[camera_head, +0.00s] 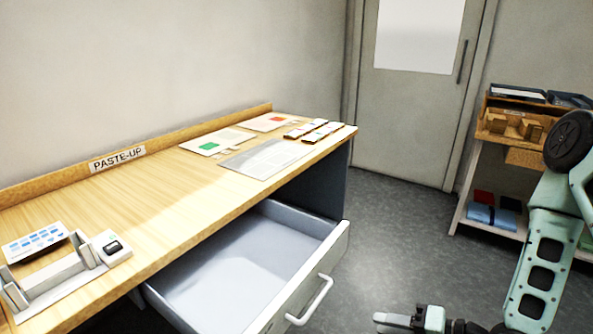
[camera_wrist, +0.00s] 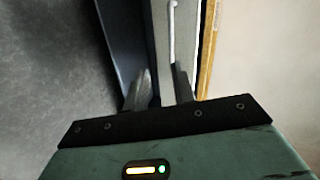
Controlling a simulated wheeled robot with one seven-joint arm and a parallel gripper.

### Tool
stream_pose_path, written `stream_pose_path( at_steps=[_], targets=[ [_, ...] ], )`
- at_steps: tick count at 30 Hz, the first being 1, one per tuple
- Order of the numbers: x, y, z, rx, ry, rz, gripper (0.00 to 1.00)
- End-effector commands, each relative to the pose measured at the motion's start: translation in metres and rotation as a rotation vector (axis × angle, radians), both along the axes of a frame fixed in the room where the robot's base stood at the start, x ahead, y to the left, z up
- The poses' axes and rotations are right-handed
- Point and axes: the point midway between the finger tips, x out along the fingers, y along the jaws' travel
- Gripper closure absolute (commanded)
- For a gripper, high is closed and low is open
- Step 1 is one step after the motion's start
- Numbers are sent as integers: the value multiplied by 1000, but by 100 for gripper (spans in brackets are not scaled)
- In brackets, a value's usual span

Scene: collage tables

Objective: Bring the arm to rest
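My gripper (camera_head: 402,319) is at the bottom edge of the head view, pointing left, over the floor and to the right of the open drawer. In the wrist view its two fingers (camera_wrist: 162,80) stand a little apart, with nothing seen held between them. The drawer (camera_head: 245,270) under the paste-up table is pulled out and looks empty. Its white bar handle (camera_head: 312,300) is apart from my gripper in the head view. In the wrist view the handle (camera_wrist: 171,30) shows beyond the fingertips. My arm reaches in from the right.
The wooden paste-up table (camera_head: 150,215) carries sheets, small cards and, at the near left, a white device (camera_head: 60,275). A shelf unit (camera_head: 500,185) with trays and folders stands at the right. A closed door (camera_head: 415,100) is at the back. Grey floor (camera_head: 385,235) lies open between them.

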Motion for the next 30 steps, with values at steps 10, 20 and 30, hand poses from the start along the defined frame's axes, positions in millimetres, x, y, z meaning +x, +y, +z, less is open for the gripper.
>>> stream_pose_path(
  at_steps=[10, 20, 30],
  targets=[
    [18, 16, 55, -731, -73, 379, 74],
    [-27, 39, 170, -1154, -54, 658, 74],
    [-131, 67, 269, -1245, -3, 934, 74]
  ],
)
